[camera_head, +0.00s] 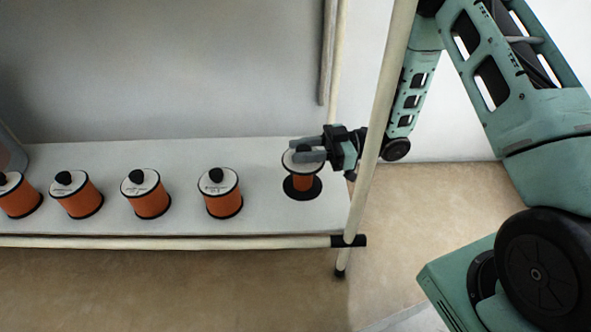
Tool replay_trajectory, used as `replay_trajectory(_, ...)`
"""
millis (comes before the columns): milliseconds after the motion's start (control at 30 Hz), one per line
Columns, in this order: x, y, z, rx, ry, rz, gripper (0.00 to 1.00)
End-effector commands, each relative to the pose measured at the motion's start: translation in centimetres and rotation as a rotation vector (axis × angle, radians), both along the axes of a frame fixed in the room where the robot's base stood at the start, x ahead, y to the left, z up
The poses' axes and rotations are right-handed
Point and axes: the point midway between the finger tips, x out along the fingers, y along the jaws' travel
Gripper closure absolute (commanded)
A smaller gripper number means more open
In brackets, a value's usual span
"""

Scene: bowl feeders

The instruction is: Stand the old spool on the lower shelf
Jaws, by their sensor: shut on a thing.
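The old spool (303,182) is upright at the right end of the white shelf board (270,215). It has a thin orange winding, a wide black bottom flange and a pale top flange. My gripper (308,149) reaches in from the right and is shut on the spool's top. Its dark fingers hide part of the top flange. The bottom flange is at or very near the board; I cannot tell whether it touches.
Several fuller orange spools with black knobs, the nearest one (220,193) left of the old spool, stand in a row with a gap between. A cream upright post (375,130) crosses in front of my arm. A cream rail (170,243) runs along the board's front edge.

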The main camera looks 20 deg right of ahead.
Motion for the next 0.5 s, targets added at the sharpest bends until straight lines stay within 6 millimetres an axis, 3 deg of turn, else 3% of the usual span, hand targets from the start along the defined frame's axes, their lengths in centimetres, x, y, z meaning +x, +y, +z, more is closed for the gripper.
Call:
replay_trajectory(33, 0.0, 0.0, -1.7, 0.001, 0.001, 0.001, 1.0)
replay_trajectory(100, 0.0, 0.0, -2.6, 0.001, -0.001, 0.001, 1.0)
replay_trajectory(500, 0.0, 0.0, -6.7, 0.001, -0.001, 0.0, 1.0)
